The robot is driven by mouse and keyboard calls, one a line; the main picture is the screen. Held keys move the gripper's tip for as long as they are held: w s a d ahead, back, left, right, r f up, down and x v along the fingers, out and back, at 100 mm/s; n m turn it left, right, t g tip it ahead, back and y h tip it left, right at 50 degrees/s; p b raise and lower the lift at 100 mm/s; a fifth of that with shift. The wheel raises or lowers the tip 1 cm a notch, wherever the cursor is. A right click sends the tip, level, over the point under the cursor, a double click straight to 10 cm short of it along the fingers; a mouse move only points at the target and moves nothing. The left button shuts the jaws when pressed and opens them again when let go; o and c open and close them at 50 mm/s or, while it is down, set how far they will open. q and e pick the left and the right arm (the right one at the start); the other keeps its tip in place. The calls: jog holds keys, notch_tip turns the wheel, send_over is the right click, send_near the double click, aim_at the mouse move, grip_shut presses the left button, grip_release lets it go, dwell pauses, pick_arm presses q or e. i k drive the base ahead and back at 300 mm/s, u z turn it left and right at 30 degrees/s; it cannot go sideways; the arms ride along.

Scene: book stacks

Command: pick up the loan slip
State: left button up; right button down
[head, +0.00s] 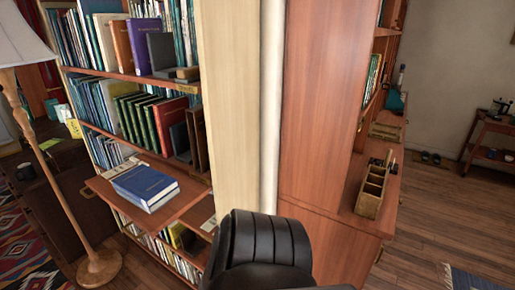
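I cannot make out the loan slip for certain. A small pale flat piece (208,223) shows at the right end of a lower bookcase shelf, beside the cream upright panel; I cannot tell whether it is the slip. A blue book stack (145,185) lies flat on the pull-out wooden shelf (187,199) of the bookcase. Neither of my grippers is in view.
A black ribbed rounded shape (262,245) fills the bottom centre and hides what is behind it. A floor lamp (100,264) stands at left. A wooden divided box (371,190) sits on the right cabinet's ledge.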

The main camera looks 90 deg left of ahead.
aim_at(134, 161)
jog(key=u, duration=2.5)
